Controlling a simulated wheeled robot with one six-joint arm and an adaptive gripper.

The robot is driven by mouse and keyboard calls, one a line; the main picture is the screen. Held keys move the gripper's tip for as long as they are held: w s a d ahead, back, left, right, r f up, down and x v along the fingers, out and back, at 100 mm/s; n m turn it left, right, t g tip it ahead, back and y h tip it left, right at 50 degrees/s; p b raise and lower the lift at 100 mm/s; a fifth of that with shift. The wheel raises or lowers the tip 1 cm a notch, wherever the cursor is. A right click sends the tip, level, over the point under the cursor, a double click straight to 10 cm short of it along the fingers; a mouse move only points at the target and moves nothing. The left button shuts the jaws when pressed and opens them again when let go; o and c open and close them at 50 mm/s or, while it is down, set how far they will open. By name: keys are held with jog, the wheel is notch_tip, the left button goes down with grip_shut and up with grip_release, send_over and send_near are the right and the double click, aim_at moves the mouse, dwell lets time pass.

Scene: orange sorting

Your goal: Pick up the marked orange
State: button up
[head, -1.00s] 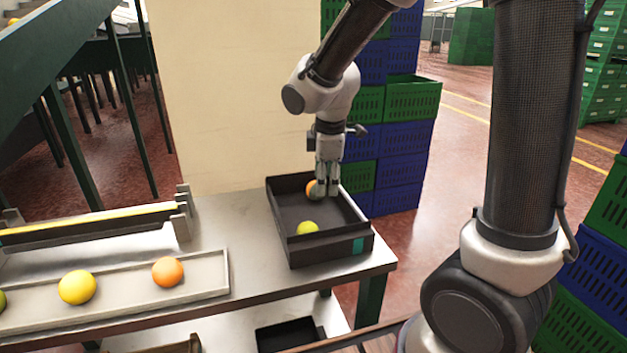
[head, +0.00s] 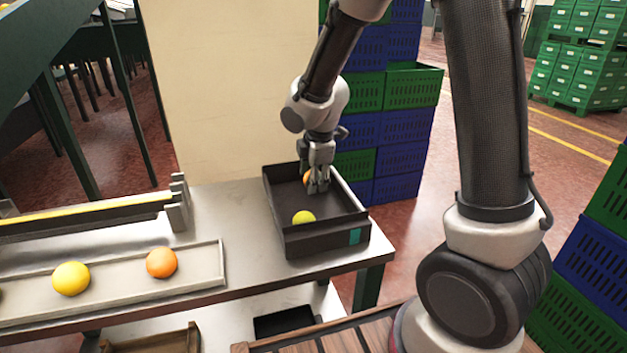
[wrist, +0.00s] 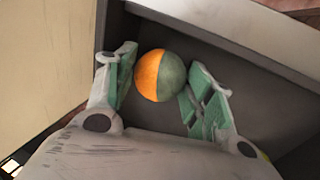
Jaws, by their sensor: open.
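A two-toned orange (wrist: 160,75), bright orange on its left half and grey-green on its right, lies in the dark box (wrist: 262,125) in the wrist view. In the head view part of this orange (head: 307,179) shows beside my fingers in the far part of the box (head: 297,246); the rest is hidden. My gripper (head: 319,186) points down into the box. In the wrist view my gripper (wrist: 165,82) is open, with one green-padded finger on each side of the orange. I cannot tell whether either finger touches it.
A yellow-green fruit (head: 304,217) lies in the near part of the box. A pale tray (head: 215,270) to the left holds a yellow fruit (head: 71,279) and an orange (head: 161,263). Stacked blue and green crates (head: 405,125) stand behind the box.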

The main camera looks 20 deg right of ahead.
jog(key=shift+f, duration=0.2)
jog(key=c, duration=0.7)
jog(key=shift+r, duration=0.1)
